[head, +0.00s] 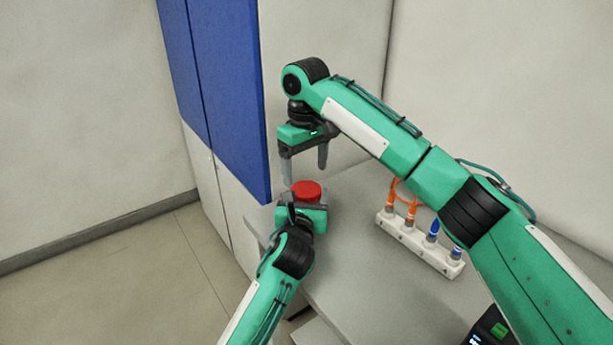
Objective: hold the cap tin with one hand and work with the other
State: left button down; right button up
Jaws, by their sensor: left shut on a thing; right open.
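The cap tin shows a round red top (307,190) near the left end of the grey bench. My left gripper (308,204) comes in from the front and is shut on the tin; its body hides the tin's lower part. My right gripper (306,172) points down above and just behind the red top. Its two grey fingers are spread apart with nothing between them.
A white rack (420,244) with several orange and blue capped pieces stands on the bench (350,265) at the right, near my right arm. A dark device with a green panel (498,330) sits at the bottom right. The bench middle is clear. Blue and white cabinets (225,90) stand behind left.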

aim_at(306, 188)
jog(key=r+m, duration=0.2)
jog(key=shift+w+m, duration=0.1)
jog(key=shift+m, duration=0.3)
jog(key=shift+d+r+m, duration=0.1)
jog(key=shift+r+m, duration=0.5)
jog(key=shift+m, duration=0.6)
jog(key=shift+f, duration=0.1)
notch_tip(306, 188, down, 8)
jog(key=shift+r, duration=0.1)
jog(key=c, duration=1)
jog(key=shift+c, duration=0.2)
